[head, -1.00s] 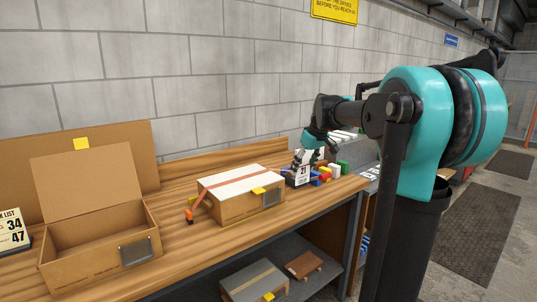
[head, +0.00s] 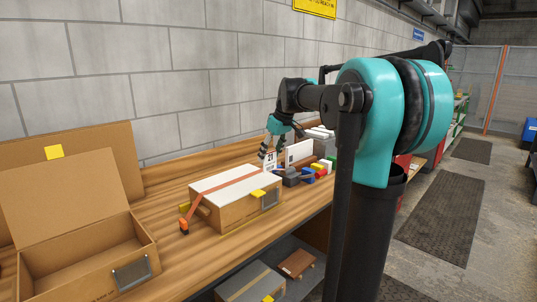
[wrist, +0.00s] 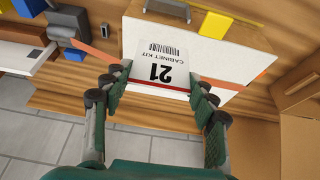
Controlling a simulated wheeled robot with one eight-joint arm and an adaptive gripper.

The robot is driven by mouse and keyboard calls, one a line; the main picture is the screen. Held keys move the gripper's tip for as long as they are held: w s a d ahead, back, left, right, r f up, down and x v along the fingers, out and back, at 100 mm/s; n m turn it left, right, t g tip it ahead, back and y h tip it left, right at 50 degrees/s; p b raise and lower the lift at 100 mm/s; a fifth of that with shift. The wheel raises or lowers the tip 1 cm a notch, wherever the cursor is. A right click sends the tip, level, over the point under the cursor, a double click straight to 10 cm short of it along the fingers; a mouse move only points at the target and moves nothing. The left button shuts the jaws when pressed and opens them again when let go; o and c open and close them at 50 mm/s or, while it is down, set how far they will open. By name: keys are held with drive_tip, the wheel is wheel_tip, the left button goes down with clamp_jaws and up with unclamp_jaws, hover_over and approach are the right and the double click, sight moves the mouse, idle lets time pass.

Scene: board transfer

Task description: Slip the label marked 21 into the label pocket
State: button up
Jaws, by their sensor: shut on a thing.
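My gripper (wrist: 158,105) is shut on the label marked 21 (wrist: 160,62), a white card with a barcode and a red edge. In the wrist view its print is upside down, and the closed box's white lid (wrist: 215,60) lies beyond it. In the head view the label (head: 270,161) hangs from my gripper (head: 268,153) near the back right of the closed cardboard box (head: 232,214). A grey label pocket (head: 270,198) is on that box's front. The open box (head: 60,272) bears a similar grey pocket (head: 132,273). The label is apart from both pockets.
The closed box has an orange strap and a yellow tab (head: 258,193). A white card (head: 299,152) stands behind dark, red, yellow and blue blocks to the right. Bare wooden bench (head: 180,250) lies between the boxes. Below is a shelf with another box (head: 250,284).

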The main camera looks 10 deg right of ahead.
hover_over(268, 183)
drive_tip(key=s, duration=0.1)
drive_tip(key=shift+d+f, duration=0.2)
drive_tip(key=shift+f, duration=1.65)
drive_tip(key=shift+d+f, duration=0.2)
drive_tip(key=shift+f, duration=1.65)
drive_tip(key=shift+f, duration=1.2)
drive_tip(key=o, duration=0.8)
drive_tip(key=shift+o, duration=0.2)
drive_tip(key=v, duration=1.2)
